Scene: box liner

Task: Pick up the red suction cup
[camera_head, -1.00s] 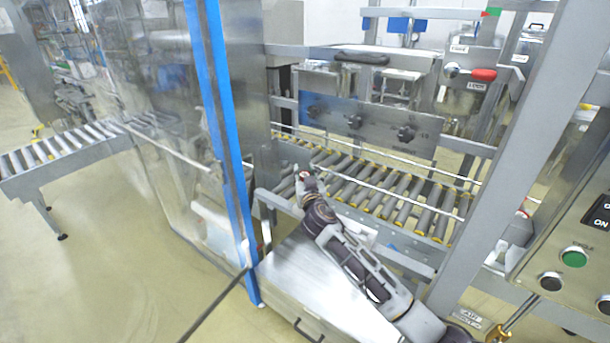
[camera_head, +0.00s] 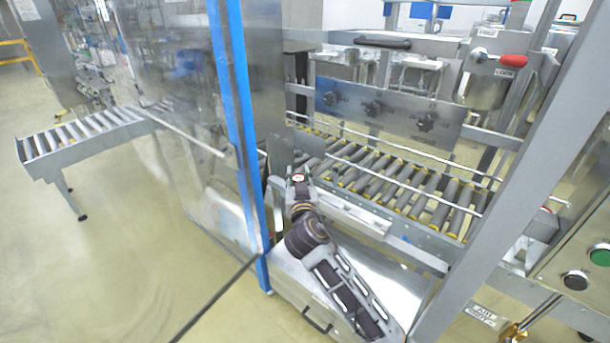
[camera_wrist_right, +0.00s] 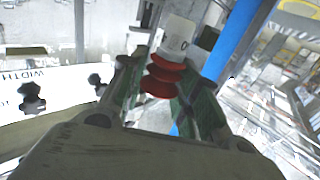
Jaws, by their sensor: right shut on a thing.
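The red suction cup (camera_wrist_right: 163,76) shows in the right wrist view as stacked red bellows under a white fitting (camera_wrist_right: 178,38). It sits between the green-lined fingers of my right gripper (camera_wrist_right: 160,92), which is shut on it. My left gripper is not in view.
A roller conveyor (camera_head: 395,185) with guide rails lies behind my right arm. A clear door with a blue edge (camera_head: 238,130) stands close on the left. A grey slanted post (camera_head: 510,165) stands on the right. A panel with black knobs (camera_head: 385,108) is behind.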

